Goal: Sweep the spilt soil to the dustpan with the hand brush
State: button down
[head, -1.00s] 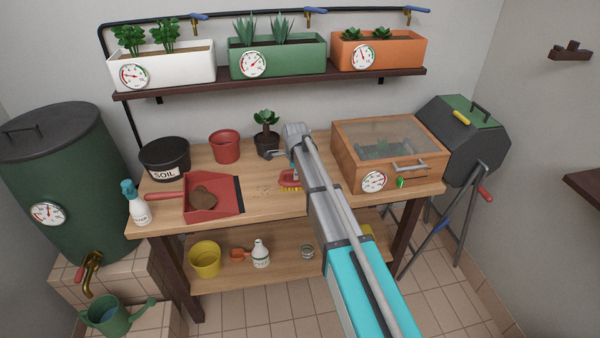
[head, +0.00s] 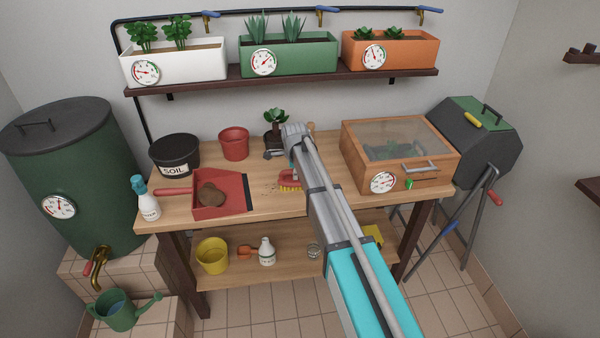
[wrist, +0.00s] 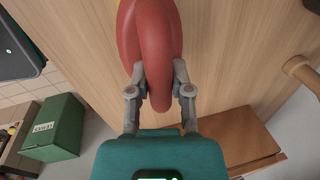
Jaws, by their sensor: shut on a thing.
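The hand brush (head: 288,180) is red with yellow bristles and stands at the bench surface, right of the dustpan, partly hidden by my arm. My gripper (wrist: 160,78) is shut on the brush's red handle, which fills the upper middle of the wrist view. The red dustpan (head: 237,206) lies on the bench with its dark lip facing right, towards the brush. A brown heap of soil (head: 210,194) lies in the dustpan. A few faint crumbs of spilt soil (head: 269,187) show on the bench between the lip and the bristles.
A black soil tub (head: 175,155), a red pot (head: 234,144) and a potted plant (head: 275,121) stand behind. A white spray bottle (head: 148,204) stands at the left bench end. A wooden glazed box (head: 435,177) bounds the right side. The planter shelf (head: 290,80) is above.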

aim_at(284, 172)
jog(key=shift+a, duration=0.25)
dwell(0.3)
jog(key=shift+s+a+f, duration=0.1)
jog(key=shift+s+a, duration=0.15)
jog(key=shift+a, duration=0.6)
jog(key=shift+s+a, duration=0.2)
jog(key=shift+a, duration=0.65)
jog(key=shift+a, duration=0.1)
jog(key=shift+s+a, duration=0.15)
jog(key=shift+a, duration=0.65)
jog(key=shift+s+a, duration=0.1)
jog(key=shift+a, duration=0.65)
jog(key=shift+a, duration=0.1)
jog(key=shift+s+a, duration=0.2)
jog(key=shift+a, duration=0.6)
jog(key=shift+s+a, duration=0.2)
jog(key=shift+a, duration=0.6)
jog(key=shift+a, duration=0.15)
